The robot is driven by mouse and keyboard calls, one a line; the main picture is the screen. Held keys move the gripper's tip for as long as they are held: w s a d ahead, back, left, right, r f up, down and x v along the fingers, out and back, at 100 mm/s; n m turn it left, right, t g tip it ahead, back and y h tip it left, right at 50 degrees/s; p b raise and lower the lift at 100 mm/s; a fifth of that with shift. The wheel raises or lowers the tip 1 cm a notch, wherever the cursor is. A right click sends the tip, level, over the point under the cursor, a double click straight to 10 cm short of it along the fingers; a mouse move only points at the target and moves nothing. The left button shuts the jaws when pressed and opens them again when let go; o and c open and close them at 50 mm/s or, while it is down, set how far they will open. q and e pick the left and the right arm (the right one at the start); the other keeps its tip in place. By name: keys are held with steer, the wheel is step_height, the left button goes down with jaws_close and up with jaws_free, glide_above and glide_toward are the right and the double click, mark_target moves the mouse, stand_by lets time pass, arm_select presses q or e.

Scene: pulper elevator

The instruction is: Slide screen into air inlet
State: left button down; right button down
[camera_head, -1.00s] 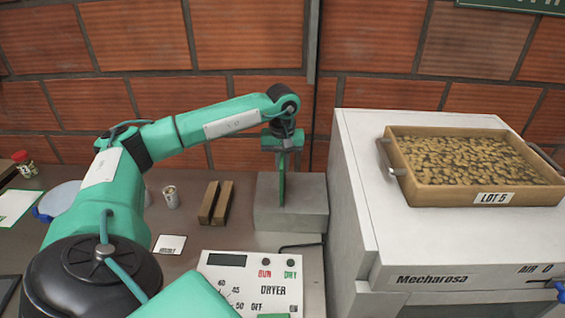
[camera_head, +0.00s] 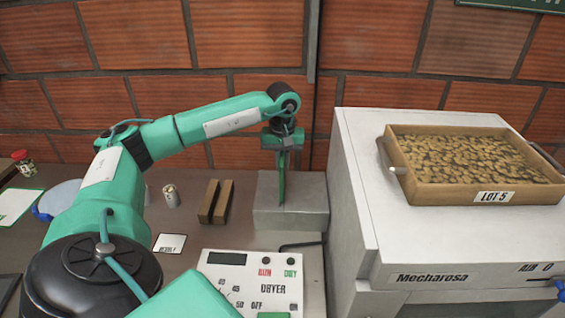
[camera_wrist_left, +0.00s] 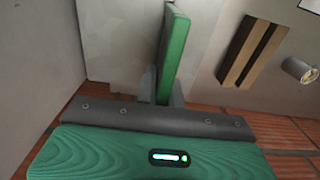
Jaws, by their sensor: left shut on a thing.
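The screen (camera_head: 282,183) is a thin, upright green panel, seen almost edge-on. My left gripper (camera_head: 283,150) is shut on its top end. Its lower end is at a grey block (camera_head: 308,217) beside the dryer's control box, which looks like the air inlet. I cannot tell whether the screen is in a slot there or only in front of or above the block. In the left wrist view the screen (camera_wrist_left: 174,50) runs from between the left fingers (camera_wrist_left: 162,88) towards a pale grey surface (camera_wrist_left: 112,45). My right gripper is not in view.
A white Mecharosa machine (camera_head: 352,180) stands close on the right, with a tray of beans (camera_head: 470,200) on top. Two brown bars (camera_head: 216,202) and a small cup (camera_head: 171,196) are left of the block. The dryer control box (camera_head: 235,280) is in front.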

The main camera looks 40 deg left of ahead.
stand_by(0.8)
arm_select(q)
steer(key=shift+f+b, duration=1.45)
steer(key=shift+f, duration=0.65)
steer(key=shift+f, duration=0.1)
steer(key=shift+s+a+f+b, duration=0.1)
steer(key=shift+a+f+b, duration=0.15)
steer(key=shift+f+b, duration=0.25)
steer(key=shift+s+a+f+b, duration=0.1)
steer(key=shift+a+f+b, duration=0.15)
steer(key=shift+f, duration=0.35)
steer(key=shift+w+r+p, duration=0.15)
steer(key=shift+r+p, duration=0.2)
steer(key=shift+r, duration=0.25)
steer(key=shift+d+r+p, duration=0.2)
steer(key=shift+r+p, duration=0.1)
steer(key=shift+r, duration=0.3)
steer(key=shift+d+r+p, duration=0.15)
steer(key=shift+r+p, duration=0.15)
steer(key=shift+r, duration=0.25)
steer(key=shift+d+r+p, duration=0.1)
steer(key=shift+r+p, duration=0.55)
steer(key=shift+r, duration=0.4)
steer(key=shift+f, duration=0.1)
